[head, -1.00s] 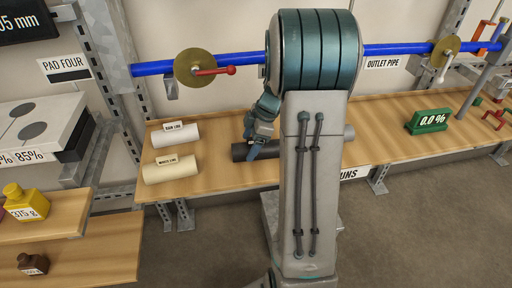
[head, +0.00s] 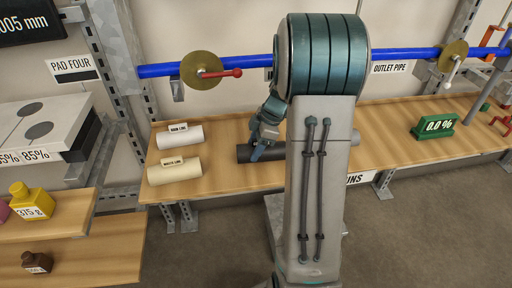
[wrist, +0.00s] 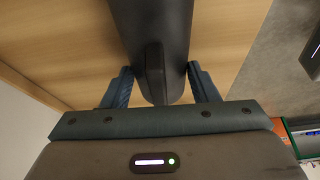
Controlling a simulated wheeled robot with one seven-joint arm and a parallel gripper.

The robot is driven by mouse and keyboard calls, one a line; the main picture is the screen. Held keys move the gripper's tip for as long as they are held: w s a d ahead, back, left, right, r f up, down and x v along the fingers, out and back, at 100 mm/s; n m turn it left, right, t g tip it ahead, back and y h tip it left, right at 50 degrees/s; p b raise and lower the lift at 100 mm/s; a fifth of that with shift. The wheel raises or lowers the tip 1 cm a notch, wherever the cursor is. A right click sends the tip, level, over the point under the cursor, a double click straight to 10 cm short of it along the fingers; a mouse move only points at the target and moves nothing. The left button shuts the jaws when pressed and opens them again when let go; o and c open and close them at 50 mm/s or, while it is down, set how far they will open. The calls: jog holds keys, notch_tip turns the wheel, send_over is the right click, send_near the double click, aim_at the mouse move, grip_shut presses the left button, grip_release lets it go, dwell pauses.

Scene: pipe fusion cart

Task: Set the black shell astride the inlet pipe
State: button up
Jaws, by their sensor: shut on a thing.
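The black shell (head: 247,153) lies low along the wooden bench in the head view, partly hidden behind my arm. I cannot tell whether it touches the bench. In the wrist view the dark, rounded shell (wrist: 150,30) runs between the two fingers. My gripper (wrist: 158,82) is shut on it; in the head view my gripper (head: 260,146) reaches down onto it from above. A blue pipe (head: 156,70) runs along the wall above the bench, partly behind my arm. The label "OUTLET PIPE" hangs under its right part; no inlet label shows.
Two pale cylinders, "RAIN LINE" (head: 180,137) and "WASTE LINE" (head: 174,171), lie at the bench's left end. Brass discs with a red handle (head: 222,73) and a white handle (head: 451,72) sit on the pipe. A green "0.0 %" display (head: 434,127) stands on the right.

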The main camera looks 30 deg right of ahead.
jog(key=s+a, duration=0.2)
jog(key=s, duration=0.6)
jog(key=s+a+b, duration=0.1)
jog(key=s+a, duration=0.2)
jog(key=s, duration=0.6)
jog(key=shift+s, duration=0.15)
dwell(0.6)
